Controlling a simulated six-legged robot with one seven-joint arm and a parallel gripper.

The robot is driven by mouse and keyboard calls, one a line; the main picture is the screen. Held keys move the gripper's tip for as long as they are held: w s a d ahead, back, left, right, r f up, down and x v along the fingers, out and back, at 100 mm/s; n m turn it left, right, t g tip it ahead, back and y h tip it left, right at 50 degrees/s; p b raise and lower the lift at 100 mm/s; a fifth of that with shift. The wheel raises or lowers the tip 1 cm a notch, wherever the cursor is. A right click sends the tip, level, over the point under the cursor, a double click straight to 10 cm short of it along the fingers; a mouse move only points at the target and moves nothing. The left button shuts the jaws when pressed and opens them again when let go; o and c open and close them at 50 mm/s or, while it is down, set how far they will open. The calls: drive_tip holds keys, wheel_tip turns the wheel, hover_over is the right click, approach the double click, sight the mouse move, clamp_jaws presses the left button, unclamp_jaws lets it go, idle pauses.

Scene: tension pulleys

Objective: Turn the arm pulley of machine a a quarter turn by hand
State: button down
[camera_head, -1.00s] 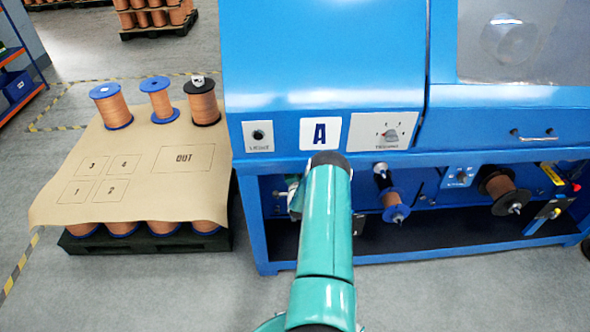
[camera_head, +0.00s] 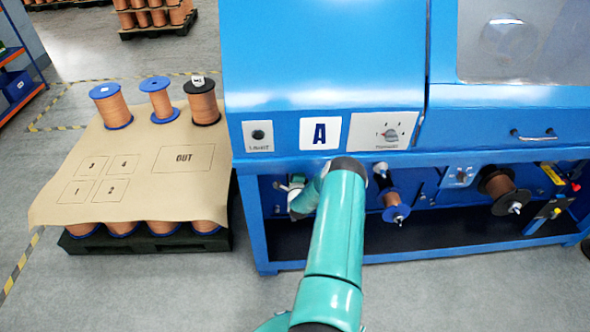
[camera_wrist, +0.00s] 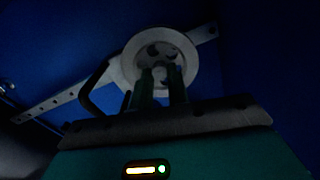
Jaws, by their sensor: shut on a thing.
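The arm pulley (camera_wrist: 185,52) is a pale grey wheel with dark holes in its face. It sits on a perforated metal arm (camera_wrist: 72,92) that runs diagonally across the dark blue bay in the wrist view. My gripper (camera_wrist: 160,76) is at the pulley's face, its two dark fingers shut on the pulley around its middle. The fingers hide the lower part of the face, so the exact contact is hard to see. In the head view, my own arm reaches into the opening below the label A on machine a (camera_head: 272,80), and the pulley and fingertips are hidden.
Right of my arm in the bay are a small copper spool (camera_head: 391,199) and a larger one (camera_head: 497,184). Above are a light switch (camera_head: 258,135) and a tension dial (camera_head: 388,133). A paper-covered pallet (camera_head: 140,188) with spools stands left. The floor in front is clear.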

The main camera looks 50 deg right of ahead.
idle(0.4)
drive_tip(key=c, duration=1.3)
unclamp_jaws()
drive_tip(key=shift+c, duration=0.2)
drive_tip(key=v, duration=1.4)
drive_tip(key=shift+d, duration=0.1)
